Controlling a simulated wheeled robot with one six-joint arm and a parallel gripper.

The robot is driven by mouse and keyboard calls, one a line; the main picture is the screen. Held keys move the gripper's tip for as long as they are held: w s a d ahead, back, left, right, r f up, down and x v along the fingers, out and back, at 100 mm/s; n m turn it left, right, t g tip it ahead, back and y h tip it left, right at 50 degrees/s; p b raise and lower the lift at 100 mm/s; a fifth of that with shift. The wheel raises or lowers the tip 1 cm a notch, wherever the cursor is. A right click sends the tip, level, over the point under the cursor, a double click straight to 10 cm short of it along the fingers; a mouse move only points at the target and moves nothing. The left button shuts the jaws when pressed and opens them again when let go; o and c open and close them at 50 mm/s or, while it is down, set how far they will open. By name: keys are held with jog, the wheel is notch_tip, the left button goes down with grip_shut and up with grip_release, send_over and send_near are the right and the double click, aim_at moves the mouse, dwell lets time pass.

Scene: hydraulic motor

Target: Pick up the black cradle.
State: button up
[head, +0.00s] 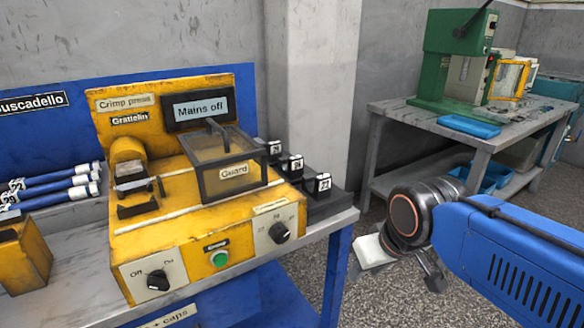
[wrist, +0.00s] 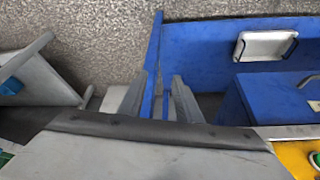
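The yellow crimp press (head: 200,235) stands on the table at the left of the head view. Small black block-like pieces (head: 138,207) lie on its deck, left of the guard box. A black stepped holder (head: 326,203) with several numbered black blocks sits behind and right of the press. I cannot tell for sure which black piece is the cradle. My gripper (head: 402,262) hangs right of the table, well apart from these pieces. In the wrist view, its two grey fingers (wrist: 158,102) stand apart with nothing visible held between them; a blue table leg shows beyond.
Blue tubes (head: 50,188) with white ends and a yellow open box (head: 24,255) are left of the press. The table's right edge (head: 340,222) lies near my gripper. A grey bench (head: 400,112) carries a green machine (head: 455,60). Speckled floor is open between.

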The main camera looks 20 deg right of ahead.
jog(key=shift+o, duration=0.4)
notch_tip(320, 180, up, 30)
jog(key=r+m+g, duration=0.1)
jog(key=m+g, duration=0.4)
jog(key=m, duration=1)
send_over(296, 157)
notch_tip(296, 157, down, 18)
jog(key=shift+s+r, duration=0.1)
jog(key=shift+r, duration=0.05)
jog(key=shift+c, duration=0.6)
grip_shut()
